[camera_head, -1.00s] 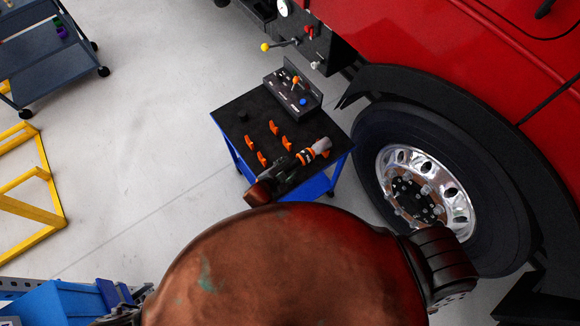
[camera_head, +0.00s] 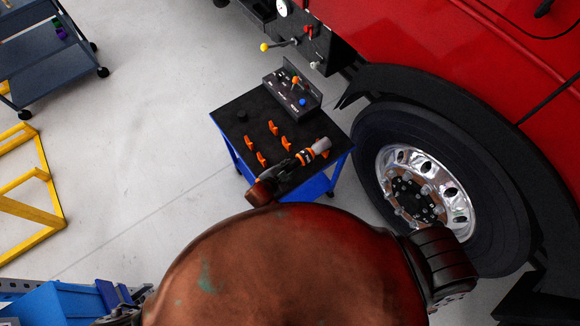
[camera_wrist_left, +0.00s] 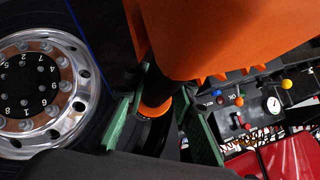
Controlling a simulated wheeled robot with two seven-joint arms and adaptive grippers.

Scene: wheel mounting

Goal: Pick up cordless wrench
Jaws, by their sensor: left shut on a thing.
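The cordless wrench (camera_head: 318,147) has an orange and grey body and is over the right part of the black-topped cart (camera_head: 226,121). My left gripper (camera_head: 290,163) is at its lower-left end in the head view. In the left wrist view, the large orange body of the wrench (camera_wrist_left: 215,40) fills the upper middle. The two green fingers stand on either side of its dark neck and orange ring, shut on it. I cannot tell whether the wrench touches the cart top. My right gripper is not in view.
Several orange pieces (camera_head: 285,143) stand on the cart, with a control box (camera_head: 292,90) at its back edge. The truck wheel (camera_head: 425,185) is close on the right. A yellow frame (camera_head: 48,185) and a grey trolley (camera_head: 45,65) stand left. The floor between is clear.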

